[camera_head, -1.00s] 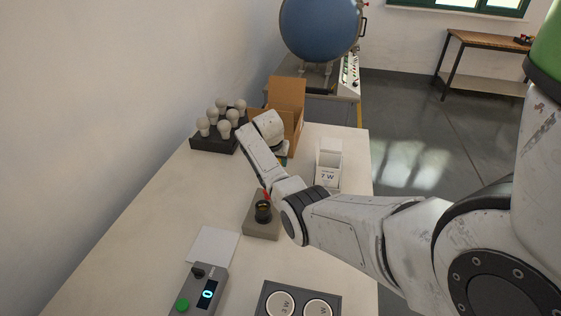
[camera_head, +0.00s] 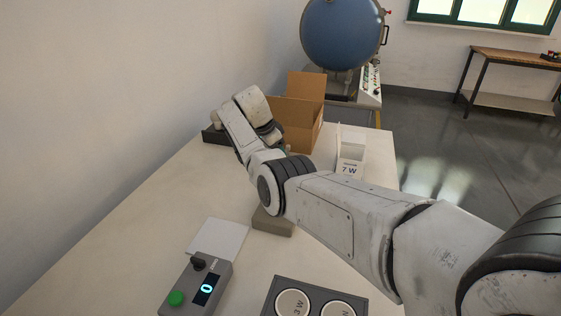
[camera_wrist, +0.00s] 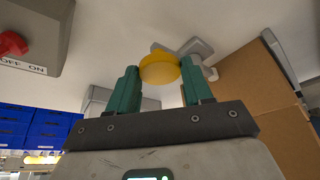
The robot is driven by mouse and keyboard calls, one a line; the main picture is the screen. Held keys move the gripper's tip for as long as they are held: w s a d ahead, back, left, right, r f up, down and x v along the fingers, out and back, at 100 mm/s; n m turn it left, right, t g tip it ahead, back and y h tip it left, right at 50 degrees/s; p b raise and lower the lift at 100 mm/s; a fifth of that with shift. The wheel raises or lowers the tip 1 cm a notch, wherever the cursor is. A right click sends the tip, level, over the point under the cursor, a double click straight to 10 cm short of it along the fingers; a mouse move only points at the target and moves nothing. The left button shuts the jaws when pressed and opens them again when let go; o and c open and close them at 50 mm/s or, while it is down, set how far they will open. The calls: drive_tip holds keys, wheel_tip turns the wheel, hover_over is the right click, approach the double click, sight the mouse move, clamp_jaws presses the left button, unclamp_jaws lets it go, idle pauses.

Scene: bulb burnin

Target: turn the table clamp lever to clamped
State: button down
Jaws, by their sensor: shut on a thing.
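In the wrist view a round yellow knob (camera_wrist: 159,68) sits between the green fingers of my gripper (camera_wrist: 160,78), which is shut on it. A grey fitting (camera_wrist: 196,48) shows right behind the knob, and the knob appears to be the end of the clamp lever. How far the lever is turned cannot be told. In the head view my arm hides the knob, the lever and most of my gripper, near the cardboard box.
The open cardboard box (camera_head: 303,117) and a white 7 W carton (camera_head: 350,158) stand near the gripper. A control box (camera_head: 195,286) and a two-ring tray (camera_head: 315,301) are nearer. The wrist view shows an OFF/ON switch box (camera_wrist: 40,40). The left table surface is clear.

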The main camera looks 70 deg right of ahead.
drive_tip(key=shift+w+m+b, duration=0.2)
drive_tip(key=shift+m+b, duration=0.1)
drive_tip(key=shift+c, duration=2.3)
unclamp_jaws()
drive_tip(key=v, duration=1)
drive_tip(key=shift+w+r, duration=0.15)
drive_tip(key=shift+r, duration=0.2)
